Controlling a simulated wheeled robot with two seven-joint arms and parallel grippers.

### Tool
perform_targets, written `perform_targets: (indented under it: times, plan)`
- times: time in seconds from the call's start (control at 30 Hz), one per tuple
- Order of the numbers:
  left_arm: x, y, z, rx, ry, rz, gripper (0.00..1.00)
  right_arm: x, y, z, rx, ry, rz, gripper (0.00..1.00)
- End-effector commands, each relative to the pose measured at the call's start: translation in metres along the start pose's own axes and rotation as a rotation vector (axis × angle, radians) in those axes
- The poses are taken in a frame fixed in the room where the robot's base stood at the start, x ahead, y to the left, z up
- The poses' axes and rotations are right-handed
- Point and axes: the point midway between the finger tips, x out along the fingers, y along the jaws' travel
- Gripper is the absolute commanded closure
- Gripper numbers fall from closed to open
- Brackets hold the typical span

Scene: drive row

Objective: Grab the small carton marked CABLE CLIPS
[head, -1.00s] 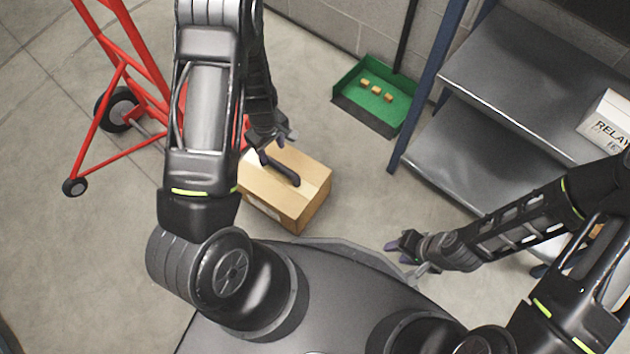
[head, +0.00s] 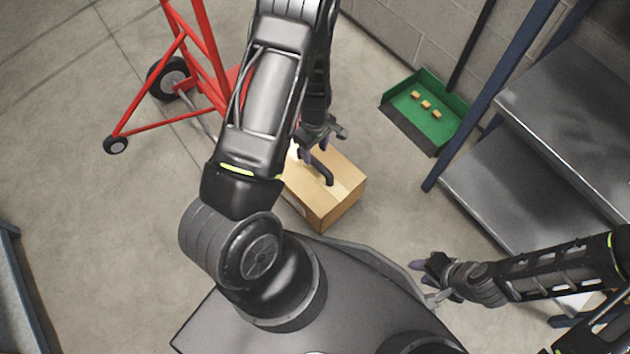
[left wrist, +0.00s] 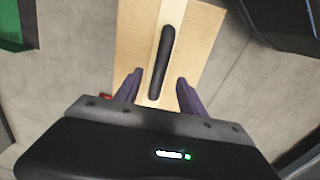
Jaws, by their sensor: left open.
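A brown cardboard carton (head: 345,201) stands on the floor in front of my base. No CABLE CLIPS marking can be read on it. A dark, rounded bar (head: 326,171) lies along its top; it also shows in the left wrist view (left wrist: 162,62) over a pale strip of the carton (left wrist: 203,45). My left gripper (head: 319,143) is open over the carton, its fingers (left wrist: 158,92) on either side of the bar's near end. I cannot tell whether they touch anything. My right gripper (head: 424,281) is low at the right, away from the carton; its jaw opening is unclear.
A red hand truck (head: 186,84) stands left of the carton. A grey metal shelf (head: 570,110) with blue posts stands at the right.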

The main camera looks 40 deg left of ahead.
Motion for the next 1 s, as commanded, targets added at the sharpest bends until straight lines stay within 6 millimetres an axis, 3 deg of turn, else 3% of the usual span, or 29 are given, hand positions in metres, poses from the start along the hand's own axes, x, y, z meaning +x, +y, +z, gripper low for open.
perform_targets:
  times: [0.27, 0.6, 1.0]
  plan:
    - [0.004, 0.0, 0.0, 0.0, 0.0, 0.0, 0.52, 0.003, 0.001, -0.001, 0.0, 0.002, 0.0, 0.64]
    - [0.049, 0.0, 0.0, 0.0, 0.0, 0.0, 0.52, 0.026, 0.01, -0.004, 0.004, 0.015, 0.002, 0.64]
    - [0.051, 0.0, 0.0, 0.0, 0.0, 0.001, 0.52, 0.026, 0.009, -0.005, 0.003, 0.016, 0.002, 0.64]
